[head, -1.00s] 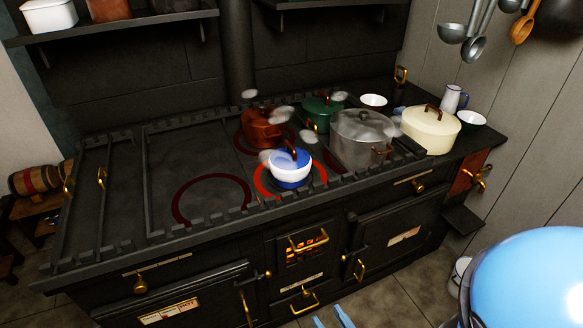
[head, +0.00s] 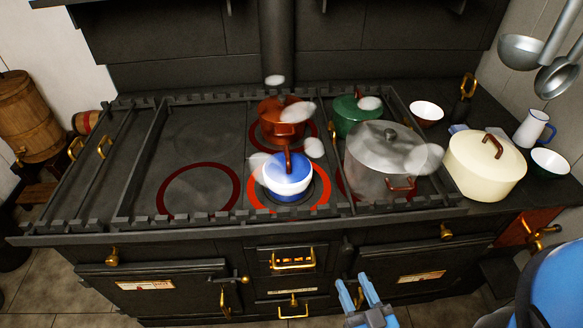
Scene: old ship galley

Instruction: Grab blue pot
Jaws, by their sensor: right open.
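The blue pot (head: 288,184), blue with a white band and a brown handle on top, stands on a glowing red ring at the front of the stove (head: 150,170). Steam puffs partly cover its left side and hang near its upper right. My right gripper (head: 360,283) is at the bottom of the head view, in front of the stove, below and to the right of the pot. Its two blue fingers are apart with nothing between them. My left gripper does not show.
An orange-brown pot (head: 283,128) stands behind the blue pot. A green pot (head: 350,117) and a large grey pot (head: 375,160) stand to the right, a cream pot (head: 480,165) farther right. A notched rail (head: 200,223) edges the stove's front. The stove's left part is clear.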

